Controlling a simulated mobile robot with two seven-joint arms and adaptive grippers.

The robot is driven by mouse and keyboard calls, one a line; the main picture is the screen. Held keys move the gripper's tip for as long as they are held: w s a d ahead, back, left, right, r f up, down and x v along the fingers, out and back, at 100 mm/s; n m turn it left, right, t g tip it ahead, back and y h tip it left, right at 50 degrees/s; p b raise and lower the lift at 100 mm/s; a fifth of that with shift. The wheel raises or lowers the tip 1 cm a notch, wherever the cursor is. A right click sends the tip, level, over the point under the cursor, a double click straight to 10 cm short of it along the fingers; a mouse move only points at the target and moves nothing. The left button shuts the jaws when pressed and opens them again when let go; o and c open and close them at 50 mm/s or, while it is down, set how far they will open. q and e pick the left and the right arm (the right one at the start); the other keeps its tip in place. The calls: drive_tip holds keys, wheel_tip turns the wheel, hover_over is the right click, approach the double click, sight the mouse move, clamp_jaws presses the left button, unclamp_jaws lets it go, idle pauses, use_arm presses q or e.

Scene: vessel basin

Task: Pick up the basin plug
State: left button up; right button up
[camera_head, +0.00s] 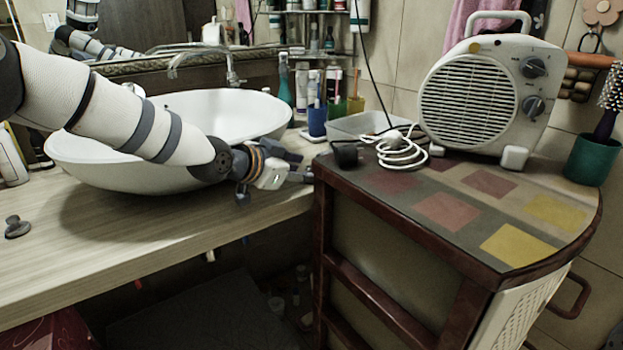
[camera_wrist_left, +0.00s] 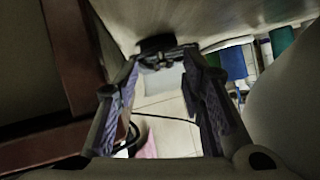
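The basin plug (camera_head: 17,227) is a small dark grey piece with a knob on a wider base. It stands on the wooden counter (camera_head: 130,255) at the far left of the head view, in front of the white basin (camera_head: 110,178). My left arm reaches across the basin. My left gripper (camera_head: 296,170) is at the basin's right side, near the cabinet corner and far from the plug. In the left wrist view, its two fingers (camera_wrist_left: 163,62) stand apart. Dark shapes show near the fingertips, and I cannot tell them all apart. My right gripper is not in view.
A brown cabinet (camera_head: 395,220) stands close to the right of my left gripper, with a heater (camera_head: 485,95), white cord (camera_head: 400,153) and black block (camera_head: 345,153) on top. The counter's left front is mostly clear.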

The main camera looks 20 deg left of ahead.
sight(308, 171)
use_arm(q)
drive_tip(key=x, duration=0.3)
drive_tip(key=shift+f, duration=0.2)
drive_tip(key=shift+r, duration=0.2)
drive_tip(key=c, duration=0.7)
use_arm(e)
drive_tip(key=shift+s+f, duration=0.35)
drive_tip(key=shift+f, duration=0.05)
use_arm(q)
drive_tip(key=shift+r, duration=0.1)
